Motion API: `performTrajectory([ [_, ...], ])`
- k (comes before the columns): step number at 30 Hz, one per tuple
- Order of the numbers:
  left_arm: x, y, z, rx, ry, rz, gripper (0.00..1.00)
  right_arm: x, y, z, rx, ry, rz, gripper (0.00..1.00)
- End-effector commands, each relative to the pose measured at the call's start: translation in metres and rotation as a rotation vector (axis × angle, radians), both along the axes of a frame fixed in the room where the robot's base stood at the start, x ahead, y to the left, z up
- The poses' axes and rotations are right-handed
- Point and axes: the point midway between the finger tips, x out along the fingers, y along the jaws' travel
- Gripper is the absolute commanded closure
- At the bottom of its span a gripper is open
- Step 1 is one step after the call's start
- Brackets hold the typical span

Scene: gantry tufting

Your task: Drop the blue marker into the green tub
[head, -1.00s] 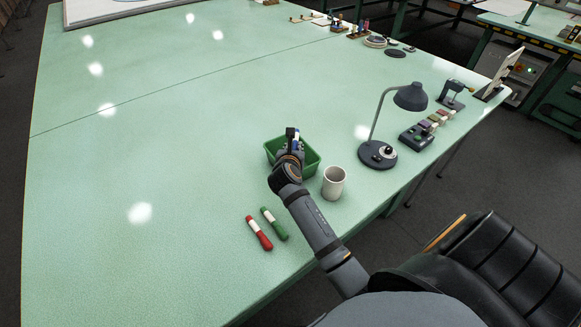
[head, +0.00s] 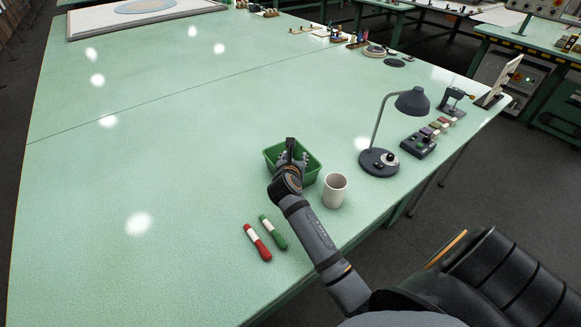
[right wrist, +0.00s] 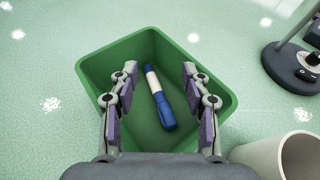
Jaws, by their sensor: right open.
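The blue marker (right wrist: 160,98), with a white band, lies on the floor of the green tub in the right wrist view. The green tub (right wrist: 215,90) stands on the table; it also shows in the head view (head: 311,172), partly hidden by my right gripper. My right gripper (head: 291,147) is over the tub. In the right wrist view its two fingers (right wrist: 160,75) are spread apart with nothing between the pads, and the marker is below them. In the head view the marker is not visible. My left gripper is not in view.
A white cup (head: 334,190) stands close to the right of the tub, with a desk lamp (head: 379,161) beyond it. A red marker (head: 257,242) and a green marker (head: 273,232) lie nearer the front edge. The table's left side is clear.

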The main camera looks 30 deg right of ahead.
Motion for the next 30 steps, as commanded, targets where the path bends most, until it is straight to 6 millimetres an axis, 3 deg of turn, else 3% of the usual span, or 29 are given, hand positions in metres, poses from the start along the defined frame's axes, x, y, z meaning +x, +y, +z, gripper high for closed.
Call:
performTrajectory([
  [10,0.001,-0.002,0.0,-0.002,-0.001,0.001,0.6,0.001,0.0,0.068,0.0,-0.008,-0.001,0.52],
  [15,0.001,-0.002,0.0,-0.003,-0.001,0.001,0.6,0.001,0.0,0.093,0.001,-0.004,0.0,0.52],
  [30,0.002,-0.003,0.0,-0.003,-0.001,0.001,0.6,0.0,0.0,0.099,-0.001,-0.001,0.0,0.52],
])
